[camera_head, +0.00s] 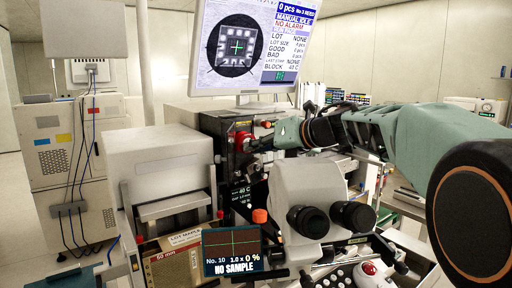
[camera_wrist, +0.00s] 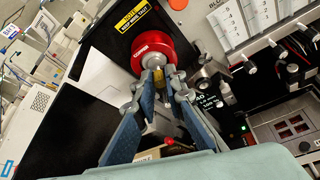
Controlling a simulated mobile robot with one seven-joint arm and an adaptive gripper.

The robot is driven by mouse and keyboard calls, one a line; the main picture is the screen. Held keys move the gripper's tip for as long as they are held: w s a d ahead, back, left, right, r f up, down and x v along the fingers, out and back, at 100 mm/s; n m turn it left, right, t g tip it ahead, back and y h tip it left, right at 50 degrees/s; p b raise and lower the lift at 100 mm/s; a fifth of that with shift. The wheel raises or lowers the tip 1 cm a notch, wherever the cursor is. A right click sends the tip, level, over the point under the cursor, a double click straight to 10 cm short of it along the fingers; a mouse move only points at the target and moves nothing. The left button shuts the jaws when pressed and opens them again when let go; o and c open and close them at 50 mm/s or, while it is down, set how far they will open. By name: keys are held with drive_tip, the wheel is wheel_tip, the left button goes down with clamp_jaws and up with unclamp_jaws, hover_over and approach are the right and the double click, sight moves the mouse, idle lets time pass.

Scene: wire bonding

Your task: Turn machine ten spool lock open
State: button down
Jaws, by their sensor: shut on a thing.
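The red spool (camera_wrist: 152,46) with its silver hub sits on the black front face of the machine, under a yellow label. It also shows in the head view (camera_head: 241,137), partly behind my gripper. In the head view my gripper (camera_head: 254,146) reaches in from the right at the spool. The fingers hide much of the lock, and I cannot tell its turned angle. A screen (camera_head: 232,252) reads "No. 10".
The microscope with black eyepieces (camera_head: 328,219) stands below my arm. A monitor (camera_head: 244,47) hangs above the spool. Silver fittings (camera_wrist: 206,82) and a panel with knobs (camera_wrist: 279,68) lie close right of the fingers. A grey housing (camera_head: 160,160) is at left.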

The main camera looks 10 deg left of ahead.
drive_tip(key=shift+r+n+t+h, duration=0.15)
drive_tip(key=shift+n+t+h, duration=0.3)
drive_tip(key=shift+n, duration=0.25)
drive_tip(key=c, duration=2)
unclamp_jaws()
drive_tip(key=shift+o, duration=0.2)
drive_tip(key=v, duration=1.2)
